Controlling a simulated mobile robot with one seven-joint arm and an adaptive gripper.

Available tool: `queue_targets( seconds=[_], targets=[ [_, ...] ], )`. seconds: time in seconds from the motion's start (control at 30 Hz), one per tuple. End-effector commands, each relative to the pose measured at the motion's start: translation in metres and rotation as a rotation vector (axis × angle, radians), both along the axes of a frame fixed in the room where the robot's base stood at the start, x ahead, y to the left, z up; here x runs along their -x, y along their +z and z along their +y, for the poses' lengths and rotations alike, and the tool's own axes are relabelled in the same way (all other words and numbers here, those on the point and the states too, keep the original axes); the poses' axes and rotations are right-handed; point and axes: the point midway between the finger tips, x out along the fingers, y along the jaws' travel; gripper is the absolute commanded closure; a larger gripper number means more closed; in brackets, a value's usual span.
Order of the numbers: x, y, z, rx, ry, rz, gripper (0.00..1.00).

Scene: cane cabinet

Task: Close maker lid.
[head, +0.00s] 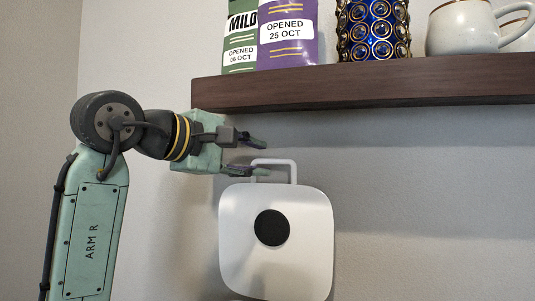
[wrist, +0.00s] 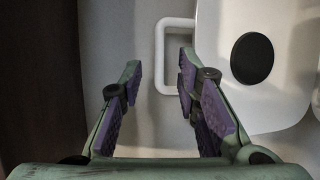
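The maker lid (head: 310,235) is a white rounded panel with a black round disc (head: 270,228). It stands raised, its broad face showing, below the shelf in the head view. A white loop handle (head: 292,172) sticks up from its top edge. In the wrist view the lid (wrist: 290,95) is at upper right, with the handle (wrist: 159,60) showing between and beyond the fingertips. My gripper (head: 264,157) is open and empty, at the upper left of the lid beside the handle. I cannot tell whether it touches the handle. The maker's body is out of view.
A dark wooden shelf (head: 370,86) runs just above my gripper. It carries a green bag (head: 240,38), a purple bag (head: 288,50), a blue ornate jar (head: 373,30) and a pale mug (head: 463,30). The wall to the right of the lid is clear.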

Motion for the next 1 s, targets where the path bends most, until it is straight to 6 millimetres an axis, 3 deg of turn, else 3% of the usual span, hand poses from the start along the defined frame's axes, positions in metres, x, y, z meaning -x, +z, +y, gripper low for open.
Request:
queue_targets(
  seconds=[0.3,0.63,1.0],
  targets=[
    [-0.030,-0.006,-0.026,0.001,0.000,-0.001,0.70],
    [-0.033,-0.008,-0.028,0.001,0.001,-0.003,0.70],
    [-0.033,-0.008,-0.028,0.001,0.001,-0.003,0.94]
  ],
)
